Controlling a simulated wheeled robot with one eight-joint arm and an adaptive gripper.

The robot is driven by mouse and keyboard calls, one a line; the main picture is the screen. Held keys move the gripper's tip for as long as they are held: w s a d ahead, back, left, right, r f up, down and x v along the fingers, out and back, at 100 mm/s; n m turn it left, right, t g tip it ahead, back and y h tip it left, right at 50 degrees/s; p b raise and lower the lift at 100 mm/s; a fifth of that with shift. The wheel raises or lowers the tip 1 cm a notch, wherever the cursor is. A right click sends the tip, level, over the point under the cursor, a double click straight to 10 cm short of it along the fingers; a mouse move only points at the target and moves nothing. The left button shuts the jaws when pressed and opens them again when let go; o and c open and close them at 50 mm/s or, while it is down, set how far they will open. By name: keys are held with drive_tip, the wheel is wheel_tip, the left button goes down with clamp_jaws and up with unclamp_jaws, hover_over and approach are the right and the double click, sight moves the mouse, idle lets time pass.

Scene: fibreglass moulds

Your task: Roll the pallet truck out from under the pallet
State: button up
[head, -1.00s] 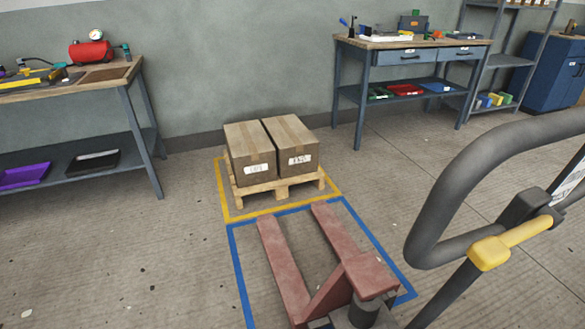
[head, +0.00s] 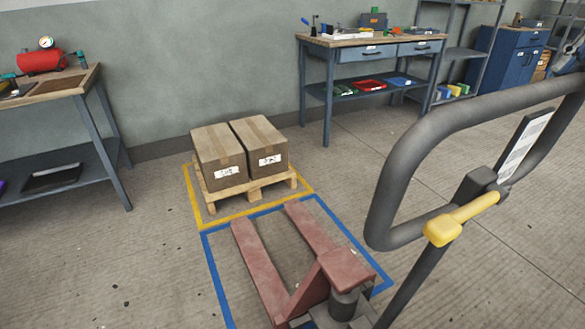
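The reddish pallet truck (head: 266,268) stands inside the blue floor outline. Both fork tips show on bare floor, in front of the wooden pallet (head: 252,188) and clear of it. The pallet sits in the yellow outline with two taped, labelled cartons (head: 240,150) side by side on it. The truck's dark handle loop (head: 385,190), with a yellow lever (head: 462,218), rises large at the right. A blue-grey piece that looks like my gripper (head: 572,58) shows at the right edge by the loop's upper end. It is mostly cut off, so its fingers and any hold are hidden.
A workbench with a red compressor (head: 42,61) is at the left. A blue-grey drawer bench (head: 375,55) stands along the back wall, with shelving and a blue cabinet (head: 510,58) to its right. Floor right of the blue outline (head: 210,270) looks clear.

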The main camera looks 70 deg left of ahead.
drive_tip(key=s+d+r+v, duration=0.1)
drive_tip(key=s+v, duration=0.2)
drive_tip(key=v, duration=1.3)
drive_tip(key=shift+r, duration=0.3)
drive_tip(key=shift+d, duration=0.15)
idle(0.4)
